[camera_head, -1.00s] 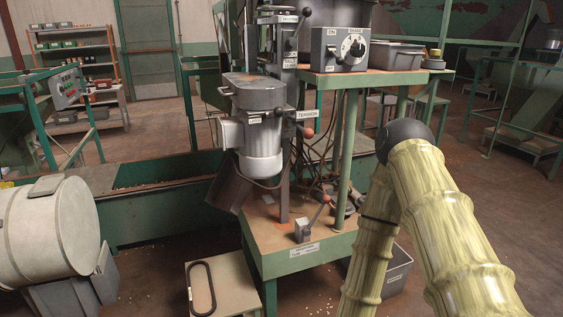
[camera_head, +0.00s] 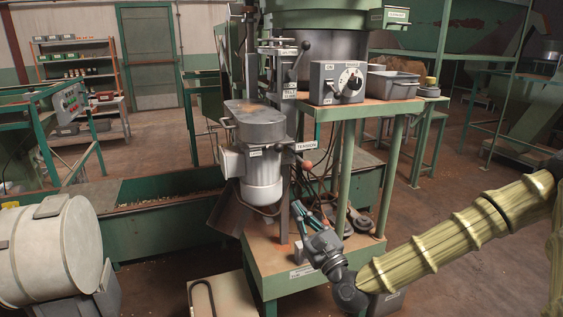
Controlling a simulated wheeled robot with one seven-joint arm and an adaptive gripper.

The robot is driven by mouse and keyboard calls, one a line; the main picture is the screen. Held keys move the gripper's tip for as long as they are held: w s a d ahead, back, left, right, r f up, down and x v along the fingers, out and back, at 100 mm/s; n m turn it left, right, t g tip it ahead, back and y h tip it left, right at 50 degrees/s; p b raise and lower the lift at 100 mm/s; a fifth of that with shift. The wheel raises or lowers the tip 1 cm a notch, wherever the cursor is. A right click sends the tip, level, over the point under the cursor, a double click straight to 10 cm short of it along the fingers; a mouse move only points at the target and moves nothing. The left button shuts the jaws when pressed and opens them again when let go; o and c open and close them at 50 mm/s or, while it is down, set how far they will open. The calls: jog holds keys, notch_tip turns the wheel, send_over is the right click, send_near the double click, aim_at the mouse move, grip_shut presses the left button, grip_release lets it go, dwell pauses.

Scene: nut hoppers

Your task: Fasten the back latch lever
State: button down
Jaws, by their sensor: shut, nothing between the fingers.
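My gripper (camera_head: 302,216) is shut and empty. It reaches in from the right, low over the green machine stand (camera_head: 285,287), with its fingers pointing up and left. A small clamp block (camera_head: 299,252) on the stand sits just left of the gripper body, which hides most of its lever. I cannot tell whether the fingers touch that lever. An upright lever with a dark knob (camera_head: 305,46) is higher on the machine column. A red-knobbed lever (camera_head: 308,164) is below the TENSION label (camera_head: 305,146). No readable label identifies the back latch lever.
A grey motor unit (camera_head: 262,170) hangs left of the column. A control box with a dial (camera_head: 337,83) and a grey bin (camera_head: 393,84) stand on the upper shelf. A green post (camera_head: 345,175) rises close behind my gripper. A pale drum (camera_head: 50,250) is at the left.

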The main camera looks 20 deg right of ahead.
jog(key=shift+d+r+m+t, duration=0.15)
jog(key=shift+d+r+m, duration=0.15)
jog(key=shift+r, duration=0.25)
jog(key=shift+d+r+m+t, duration=0.15)
jog(key=shift+d+r+m, duration=0.1)
jog(key=shift+r, duration=0.3)
jog(key=s+r+p+x, duration=0.1)
jog(key=p+x, duration=0.3)
jog(key=x, duration=0.8)
jog(key=shift+w+a+r, duration=0.2)
jog(key=shift+w+r, duration=0.1)
jog(key=shift+r, duration=0.6)
